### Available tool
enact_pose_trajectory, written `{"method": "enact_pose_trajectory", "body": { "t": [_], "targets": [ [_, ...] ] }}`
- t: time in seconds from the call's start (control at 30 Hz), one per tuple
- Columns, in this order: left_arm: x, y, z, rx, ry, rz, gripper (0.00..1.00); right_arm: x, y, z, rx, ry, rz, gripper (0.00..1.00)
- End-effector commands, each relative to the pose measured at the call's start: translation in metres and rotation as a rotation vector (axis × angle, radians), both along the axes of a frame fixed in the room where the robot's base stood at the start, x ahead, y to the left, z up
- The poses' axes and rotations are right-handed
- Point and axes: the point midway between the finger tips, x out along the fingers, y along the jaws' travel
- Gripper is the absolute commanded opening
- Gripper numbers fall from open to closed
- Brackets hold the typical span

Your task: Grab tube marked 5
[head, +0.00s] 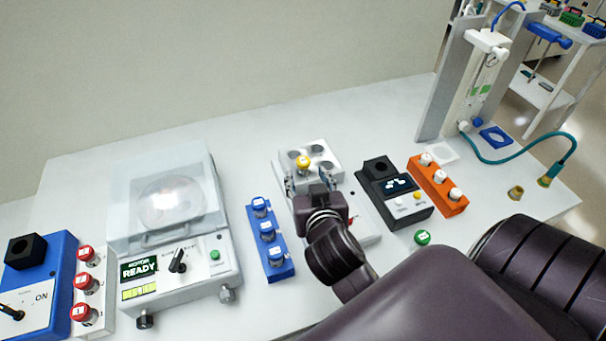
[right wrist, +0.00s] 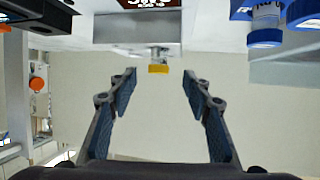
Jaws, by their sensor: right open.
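My right gripper (head: 306,183) is open at the white block (head: 335,160) in the middle of the bench. A yellow-capped tube (head: 303,162) stands in that block, just beyond the fingertips. In the right wrist view its yellow cap (right wrist: 158,69) shows ahead, between the lines of the two open fingers (right wrist: 160,82), not gripped. Blue-capped tubes (head: 267,229) stand in a blue rack (head: 279,270) left of the gripper. I cannot read with certainty which tube is marked 5. My left gripper is not in view.
A clear-lidded machine (head: 222,262) reading READY stands left. Red-capped tubes (head: 85,283) stand beside a blue device (head: 52,268). A dark device (head: 407,208) and an orange rack (head: 452,207) with white-capped tubes stand right. A green cap (head: 422,237) lies near my arm.

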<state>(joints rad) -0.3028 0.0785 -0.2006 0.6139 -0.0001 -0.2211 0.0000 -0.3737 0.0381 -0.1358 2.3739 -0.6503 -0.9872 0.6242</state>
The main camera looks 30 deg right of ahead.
Motion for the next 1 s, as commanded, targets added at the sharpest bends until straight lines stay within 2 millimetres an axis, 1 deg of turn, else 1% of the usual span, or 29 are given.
{"method": "enact_pose_trajectory", "body": {
  "t": [0.17,0.33,0.47,0.6,0.73,0.93,0.97,1.0],
  "targets": [
    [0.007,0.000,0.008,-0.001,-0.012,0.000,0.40,0.016,-0.008,-0.003,-0.005,0.000,0.001,0.45],
    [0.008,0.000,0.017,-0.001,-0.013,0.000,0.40,0.030,-0.015,-0.005,-0.004,0.000,0.002,0.45],
    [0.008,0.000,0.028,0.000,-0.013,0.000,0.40,0.046,-0.024,-0.007,-0.006,0.000,0.000,0.45],
    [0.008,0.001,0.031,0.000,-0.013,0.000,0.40,0.059,-0.030,-0.016,-0.003,0.000,-0.001,0.45],
    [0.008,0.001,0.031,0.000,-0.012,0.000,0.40,0.065,-0.032,-0.019,-0.001,-0.001,0.000,0.45],
    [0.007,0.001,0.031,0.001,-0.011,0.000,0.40,0.065,-0.032,-0.021,0.000,0.000,0.000,0.45],
    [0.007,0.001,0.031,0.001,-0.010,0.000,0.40,0.065,-0.032,-0.021,0.000,0.000,0.000,0.44],
    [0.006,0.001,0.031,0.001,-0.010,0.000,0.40,0.065,-0.032,-0.021,0.000,0.000,0.000,0.40]
  ]
}}
